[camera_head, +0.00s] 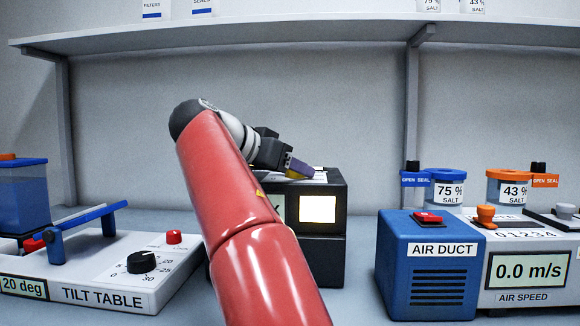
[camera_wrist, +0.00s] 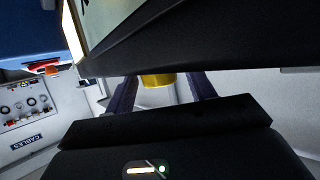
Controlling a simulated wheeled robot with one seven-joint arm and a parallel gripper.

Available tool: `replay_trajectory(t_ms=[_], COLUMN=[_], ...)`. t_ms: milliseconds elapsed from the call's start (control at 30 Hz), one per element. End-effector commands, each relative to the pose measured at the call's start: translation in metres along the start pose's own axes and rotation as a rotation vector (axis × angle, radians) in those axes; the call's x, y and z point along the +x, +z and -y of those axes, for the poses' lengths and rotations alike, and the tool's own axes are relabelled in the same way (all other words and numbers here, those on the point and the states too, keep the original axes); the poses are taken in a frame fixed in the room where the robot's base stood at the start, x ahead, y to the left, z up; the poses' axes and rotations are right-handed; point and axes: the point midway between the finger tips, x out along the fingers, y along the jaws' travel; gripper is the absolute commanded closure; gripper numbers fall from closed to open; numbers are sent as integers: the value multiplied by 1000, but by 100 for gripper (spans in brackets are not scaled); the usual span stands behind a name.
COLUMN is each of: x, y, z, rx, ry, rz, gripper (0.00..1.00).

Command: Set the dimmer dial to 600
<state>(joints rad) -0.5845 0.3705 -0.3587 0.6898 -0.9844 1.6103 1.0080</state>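A black box (camera_head: 333,228) with a lit cream window (camera_head: 318,209) stands at the centre behind my red arm. My gripper (camera_head: 299,167) points down and right at the top of this box. In the wrist view the two dark purple fingers (camera_wrist: 162,92) stand apart, with a yellow round part (camera_wrist: 157,80) between and beyond them. Gaps show on both sides of it, so my gripper looks open. I cannot tell whether the yellow part is the dimmer dial. My arm hides the box's left front, and any dial setting is unreadable.
A tilt table unit (camera_head: 90,283) with a black knob stands at left. A blue air duct box (camera_head: 425,285) and an air speed display (camera_head: 527,271) stand at right, with salt jars (camera_head: 446,190) behind. A shelf (camera_head: 300,32) runs above. Some bench shows right of the black box.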

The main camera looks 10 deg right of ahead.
Motion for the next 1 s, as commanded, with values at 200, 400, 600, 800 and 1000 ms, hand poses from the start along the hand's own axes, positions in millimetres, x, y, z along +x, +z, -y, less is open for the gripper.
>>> replay_trajectory(t_ms=[200,400,600,800,1000], x=[0,-11,-45,-72,-79], y=[-2,-3,-4,-2,-1], z=[-1,0,0,0,0], rx=[2,2,2,1,2], ry=[-2,-5,-6,-3,-2], rz=[-2,-4,-4,-3,-2], gripper=[42,42,42,42,42])
